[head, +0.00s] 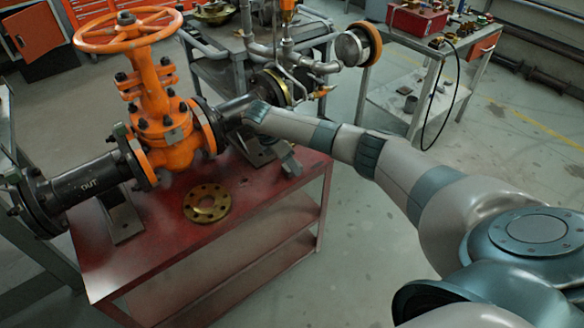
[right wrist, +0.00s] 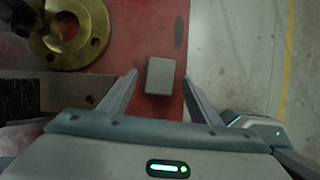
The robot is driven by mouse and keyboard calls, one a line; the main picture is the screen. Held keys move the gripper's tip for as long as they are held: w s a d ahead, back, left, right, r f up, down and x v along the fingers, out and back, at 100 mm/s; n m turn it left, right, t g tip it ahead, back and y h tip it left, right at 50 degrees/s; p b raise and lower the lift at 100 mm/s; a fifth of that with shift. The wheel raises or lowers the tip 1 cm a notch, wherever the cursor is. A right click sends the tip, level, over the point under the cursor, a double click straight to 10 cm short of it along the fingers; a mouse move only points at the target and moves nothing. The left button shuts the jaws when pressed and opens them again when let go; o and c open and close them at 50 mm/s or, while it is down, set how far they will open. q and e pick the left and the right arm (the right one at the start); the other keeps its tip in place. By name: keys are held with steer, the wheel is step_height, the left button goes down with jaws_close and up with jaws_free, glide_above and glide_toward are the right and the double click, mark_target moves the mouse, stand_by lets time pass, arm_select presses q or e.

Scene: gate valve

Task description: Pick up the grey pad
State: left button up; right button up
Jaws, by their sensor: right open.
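The grey pad (right wrist: 160,76) is a small rounded block on the red table top in the right wrist view. My right gripper (right wrist: 160,84) is open, with one finger on each side of the pad. A small gap shows between the pad and each finger, so it is not gripped. How high the fingertips are above the table is hard to tell. In the head view my right arm reaches in from the right to the table's far right part, where I cannot clearly tell pad from gripper. My left gripper is not in view.
The orange gate valve (head: 167,125) with its handwheel (head: 128,30) stands on the red table (head: 255,218). A brass flange (head: 207,203) lies in front of it and also shows in the wrist view (right wrist: 75,38). A dark bracket (right wrist: 75,94) is left of the gripper.

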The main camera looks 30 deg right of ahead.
steer(key=shift+x, duration=0.95)
steer(key=c, duration=1.1)
